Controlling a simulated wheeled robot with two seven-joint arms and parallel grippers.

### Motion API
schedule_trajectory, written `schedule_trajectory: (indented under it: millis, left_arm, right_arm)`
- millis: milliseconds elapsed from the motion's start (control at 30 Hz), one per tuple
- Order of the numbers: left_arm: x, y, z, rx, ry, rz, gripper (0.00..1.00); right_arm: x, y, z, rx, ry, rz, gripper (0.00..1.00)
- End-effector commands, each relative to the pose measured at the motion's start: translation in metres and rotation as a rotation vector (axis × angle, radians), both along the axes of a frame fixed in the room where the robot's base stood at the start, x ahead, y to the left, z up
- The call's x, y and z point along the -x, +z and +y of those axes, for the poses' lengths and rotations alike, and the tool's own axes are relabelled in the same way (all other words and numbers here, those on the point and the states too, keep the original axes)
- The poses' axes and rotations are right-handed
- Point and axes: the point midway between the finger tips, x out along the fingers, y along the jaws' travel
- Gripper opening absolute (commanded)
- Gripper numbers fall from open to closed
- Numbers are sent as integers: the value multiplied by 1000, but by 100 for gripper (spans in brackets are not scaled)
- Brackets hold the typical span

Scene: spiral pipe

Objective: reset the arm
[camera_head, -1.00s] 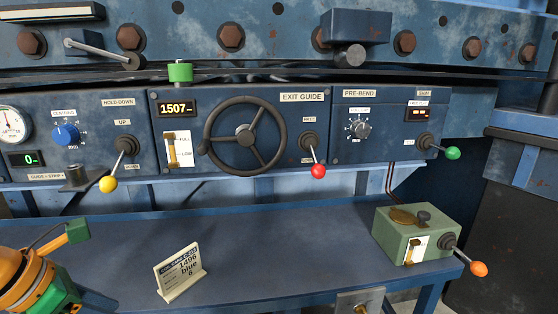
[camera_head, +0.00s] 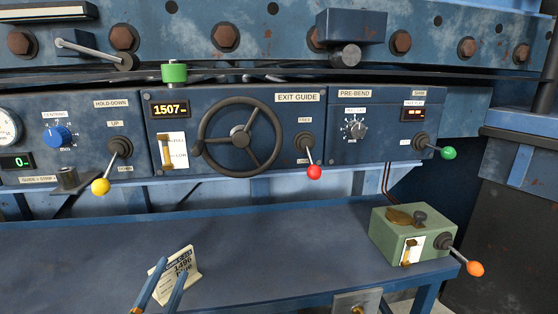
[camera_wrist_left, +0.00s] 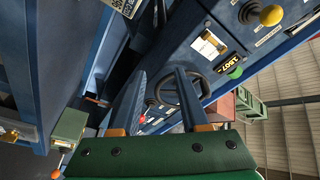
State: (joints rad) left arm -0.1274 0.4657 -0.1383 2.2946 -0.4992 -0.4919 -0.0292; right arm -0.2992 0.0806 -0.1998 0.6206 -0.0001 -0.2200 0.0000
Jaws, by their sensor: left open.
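My left gripper (camera_head: 172,270) reaches up from the bottom edge of the head view, its two blue fingers apart in front of the small white card (camera_head: 190,268) on the bench. The fingers cover part of the card, which shows 1496 and blue. The dark handwheel (camera_wrist_left: 188,92) shows beyond and partly behind the fingers there. My right gripper is in neither view.
The blue panel holds the handwheel (camera_head: 240,136), a display (camera_head: 171,109) reading 1507, and yellow (camera_head: 101,187), red (camera_head: 314,172) and green (camera_head: 448,153) lever knobs. A green box (camera_head: 400,232) with an orange-knobbed lever stands at the bench's right. The bench's middle (camera_head: 290,240) is clear.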

Motion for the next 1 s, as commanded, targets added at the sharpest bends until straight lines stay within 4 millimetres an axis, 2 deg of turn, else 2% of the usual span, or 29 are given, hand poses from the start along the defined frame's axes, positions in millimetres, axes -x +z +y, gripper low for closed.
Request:
schedule_trajectory:
  millis: [33, 100, 200, 333, 400, 533, 567, 667, 833, 933, 1000]
  left_arm:
    - [10, -45, 11, 133, 78, 179, 45]
    - [32, -103, 19, 277, 172, 413, 45]
    - [73, -165, 17, 415, 265, 688, 45]
    - [130, -218, 2, 537, 346, 983, 45]
    - [161, -237, -8, 586, 377, 1123, 45]
    - [219, -260, -30, 659, 422, 1372, 45]
    - [224, -268, -32, 663, 429, 1402, 45]
    - [217, -306, -32, 650, 437, 1416, 45]
    - [223, -375, -32, 635, 448, 1454, 45]
    - [239, -420, -30, 623, 458, 1483, 45]
    - [258, -454, -27, 613, 466, 1508, 45]
  right_arm:
    - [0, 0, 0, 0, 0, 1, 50]
    - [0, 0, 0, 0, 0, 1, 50]
    - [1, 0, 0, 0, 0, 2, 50]
    - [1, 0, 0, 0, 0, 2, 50]
    - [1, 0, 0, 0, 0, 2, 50]
    - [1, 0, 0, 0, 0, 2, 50]
    - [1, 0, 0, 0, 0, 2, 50]
    - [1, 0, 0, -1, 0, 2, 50]
    - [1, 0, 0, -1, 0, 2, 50]
    - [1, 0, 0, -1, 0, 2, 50]
    - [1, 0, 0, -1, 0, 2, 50]
